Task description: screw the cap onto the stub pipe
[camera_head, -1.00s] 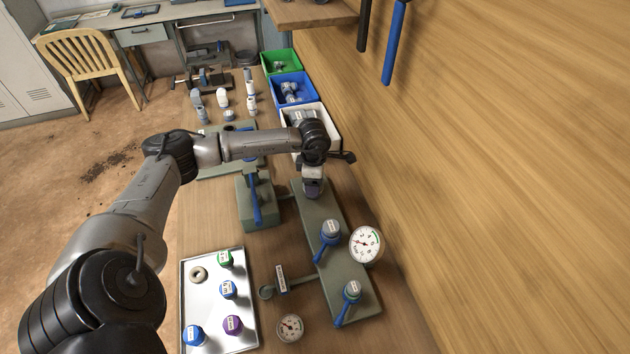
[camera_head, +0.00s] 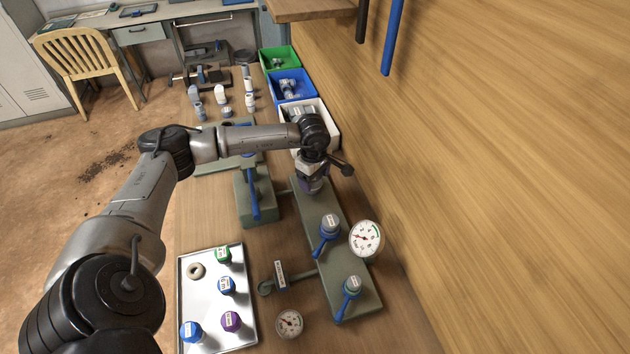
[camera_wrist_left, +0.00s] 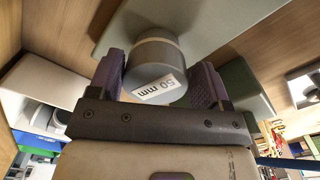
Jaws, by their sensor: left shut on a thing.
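My left gripper (camera_head: 313,183) points down at the far end of the grey-green manifold plate (camera_head: 325,217). In the left wrist view its purple fingers (camera_wrist_left: 158,80) are shut on a grey round cap (camera_wrist_left: 155,62) marked "50 mm". The cap is upright over the plate, with a lighter band around its far end. The stub pipe is hidden beneath the cap and gripper, so I cannot tell how far the cap is threaded. My right gripper is not in view.
Two blue-handled valves (camera_head: 329,226) (camera_head: 351,286) and a gauge (camera_head: 366,239) are on or beside the plate. A metal tray (camera_head: 210,262) holds several coloured caps and a ring. White (camera_head: 327,118), blue (camera_head: 312,88) and green bins stand behind, along the wooden wall.

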